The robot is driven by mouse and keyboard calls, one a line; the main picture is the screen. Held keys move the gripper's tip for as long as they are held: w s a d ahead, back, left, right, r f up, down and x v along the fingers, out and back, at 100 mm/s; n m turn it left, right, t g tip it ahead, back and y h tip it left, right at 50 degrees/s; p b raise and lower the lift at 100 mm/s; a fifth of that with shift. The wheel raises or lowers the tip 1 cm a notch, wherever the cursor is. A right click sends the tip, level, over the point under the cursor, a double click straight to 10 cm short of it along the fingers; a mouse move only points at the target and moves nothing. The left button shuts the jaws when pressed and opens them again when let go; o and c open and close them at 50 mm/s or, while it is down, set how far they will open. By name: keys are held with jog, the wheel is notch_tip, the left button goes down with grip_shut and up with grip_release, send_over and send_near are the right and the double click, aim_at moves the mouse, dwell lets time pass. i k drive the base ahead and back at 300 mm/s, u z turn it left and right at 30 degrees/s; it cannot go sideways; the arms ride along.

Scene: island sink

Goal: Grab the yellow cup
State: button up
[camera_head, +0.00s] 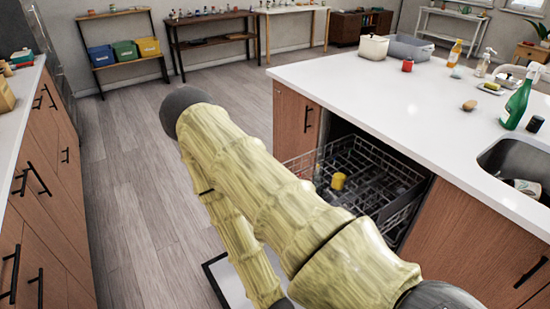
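The yellow cup (338,181) is a small yellow shape in the wire rack (372,172) of the open dishwasher under the island. It stands near the middle of the rack, and I cannot tell if it is upright or upside down. My arm crosses the foreground, with its upper edge close in the picture to the rack's near left side. My gripper is out of view, so its state does not show.
The white island counter (400,95) holds a pot, a grey basin, bottles and small items. The sink (520,160) is at right. Wooden drawers (35,190) line the left. The floor between is clear.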

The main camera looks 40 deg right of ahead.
aim_at(339, 179)
jog(key=u, duration=1.6)
jog(key=k, duration=2.2)
jog(key=z, duration=1.7)
